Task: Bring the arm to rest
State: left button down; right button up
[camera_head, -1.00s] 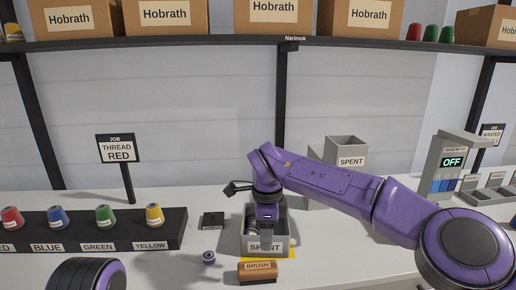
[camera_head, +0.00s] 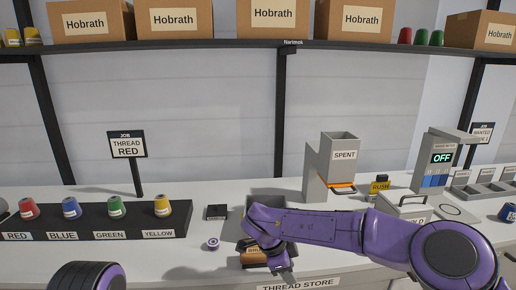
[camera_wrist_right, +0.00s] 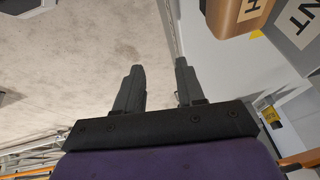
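My right arm comes in from the right in the head view, bent low over the front of the table. Its gripper (camera_head: 280,264) points down in front of the brush (camera_head: 253,257), partly covering it. In the right wrist view the gripper (camera_wrist_right: 157,68) has its two fingers apart with nothing between them, and floor shows beyond them. The brush's brown block (camera_wrist_right: 236,16) shows there at the top, apart from the fingers. A purple and black part of my left arm shows at the lower left of the head view; its gripper is out of view.
A grey bin (camera_head: 262,201) stands behind my right wrist. A rack (camera_head: 95,222) of red, blue, green and yellow spools is at the left. A grey SPENT chute (camera_head: 318,170) and a device reading OFF (camera_head: 436,172) stand behind the arm. A small purple-and-white spool (camera_head: 213,243) lies left of the brush.

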jog(key=s+d+f+n+t+h, duration=0.1)
jog(key=s+d+f+n+t, duration=0.1)
jog(key=s+d+f, duration=0.4)
jog(key=s+d+f+n+t+h, duration=0.1)
jog(key=s+d+f+n, duration=0.15)
jog(key=f, duration=0.55)
jog(key=s+d+f+n+t+h, duration=0.1)
jog(key=s+d+f+n+t, duration=0.15)
jog(key=d+f, duration=0.4)
jog(key=s+d+f+n+g+y, duration=0.2)
jog(key=s+d+f, duration=0.1)
jog(key=s, duration=0.9)
jog(key=s+d+f+n+g+y+b, duration=0.1)
jog(key=s+d+f+n+g+y, duration=0.1)
jog(key=s, duration=1.1)
jog(key=shift+d+f, duration=0.9)
jog(key=shift+d, duration=0.25)
jog(key=shift+s, duration=0.1)
